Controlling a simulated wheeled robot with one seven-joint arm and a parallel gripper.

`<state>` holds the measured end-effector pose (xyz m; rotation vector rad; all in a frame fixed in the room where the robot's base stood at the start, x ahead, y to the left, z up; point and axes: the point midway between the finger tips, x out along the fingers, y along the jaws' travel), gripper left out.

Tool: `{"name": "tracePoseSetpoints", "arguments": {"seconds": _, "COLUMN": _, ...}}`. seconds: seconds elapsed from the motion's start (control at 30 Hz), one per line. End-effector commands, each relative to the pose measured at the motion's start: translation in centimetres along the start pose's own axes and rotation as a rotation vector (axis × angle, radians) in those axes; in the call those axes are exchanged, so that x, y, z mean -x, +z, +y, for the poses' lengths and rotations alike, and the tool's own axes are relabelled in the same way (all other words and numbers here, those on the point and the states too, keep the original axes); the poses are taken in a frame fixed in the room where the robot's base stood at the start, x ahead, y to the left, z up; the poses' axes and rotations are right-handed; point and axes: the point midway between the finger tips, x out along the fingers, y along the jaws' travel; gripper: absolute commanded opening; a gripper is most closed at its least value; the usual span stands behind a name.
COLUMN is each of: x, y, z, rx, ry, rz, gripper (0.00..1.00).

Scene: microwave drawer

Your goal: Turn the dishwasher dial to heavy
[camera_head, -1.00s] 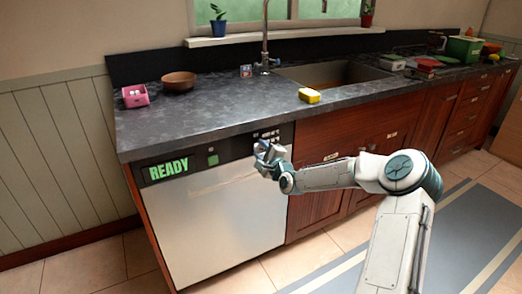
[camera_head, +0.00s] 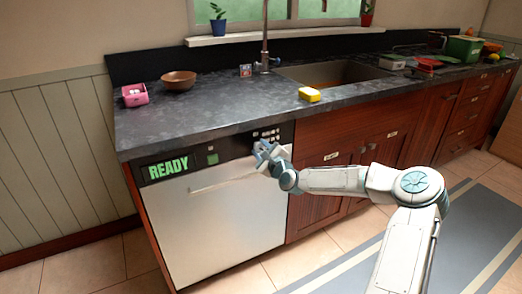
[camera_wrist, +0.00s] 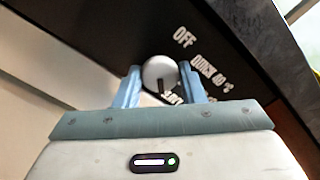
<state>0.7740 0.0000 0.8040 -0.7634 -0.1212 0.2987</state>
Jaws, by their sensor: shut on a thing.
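The dishwasher (camera_head: 222,225) has a silver door and a black control panel with a green "READY" display (camera_head: 168,167). Its round grey dial (camera_wrist: 159,70) shows in the wrist view, with "OFF", "QUICK 40°" and a partly hidden label around its right side. My gripper (camera_wrist: 160,78) has one finger on each side of the dial and is shut on it. In the head view my gripper (camera_head: 262,150) is at the right end of the panel and hides the dial. A dark mark shows low on the dial, but its exact setting is unclear.
The dark countertop (camera_head: 225,113) overhangs just above the panel. A yellow sponge (camera_head: 309,95) lies by the sink (camera_head: 335,73). A pink holder (camera_head: 134,95) and a brown bowl (camera_head: 179,80) stand at the left. A long handle runs below the panel. The floor before the door is clear.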

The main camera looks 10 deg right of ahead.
Motion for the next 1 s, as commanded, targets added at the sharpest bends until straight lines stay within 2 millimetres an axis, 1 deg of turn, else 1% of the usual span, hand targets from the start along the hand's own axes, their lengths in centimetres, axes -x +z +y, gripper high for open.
{"name": "tracePoseSetpoints", "arguments": {"seconds": 0.17, "x": 0.0, "y": -0.1, "z": 0.0, "rx": -0.002, "ry": 0.0, "rz": 0.001, "gripper": 0.13}}
{"name": "tracePoseSetpoints", "arguments": {"seconds": 0.2, "x": 0.0, "y": -0.1, "z": 0.0, "rx": -0.002, "ry": 0.0, "rz": 0.001, "gripper": 0.47}}
{"name": "tracePoseSetpoints", "arguments": {"seconds": 0.23, "x": 0.0, "y": -0.1, "z": 0.0, "rx": -0.001, "ry": 0.0, "rz": 0.001, "gripper": 0.56}}
{"name": "tracePoseSetpoints", "arguments": {"seconds": 0.27, "x": 0.0, "y": -0.1, "z": 0.0, "rx": -0.001, "ry": 0.0, "rz": 0.001, "gripper": 0.57}}
{"name": "tracePoseSetpoints", "arguments": {"seconds": 0.53, "x": 0.1, "y": 0.0, "z": 0.0, "rx": 0.0, "ry": 0.0, "rz": 0.001, "gripper": 0.57}}
{"name": "tracePoseSetpoints", "arguments": {"seconds": 0.67, "x": 0.8, "y": -0.1, "z": 0.0, "rx": 0.0, "ry": 0.0, "rz": 0.001, "gripper": 0.57}}
{"name": "tracePoseSetpoints", "arguments": {"seconds": 0.77, "x": 2.0, "y": -0.1, "z": -0.1, "rx": 0.0, "ry": -0.001, "rz": 0.002, "gripper": 0.57}}
{"name": "tracePoseSetpoints", "arguments": {"seconds": 1.0, "x": 6.9, "y": -0.1, "z": -0.1, "rx": -0.001, "ry": 0.0, "rz": 0.003, "gripper": 0.57}}
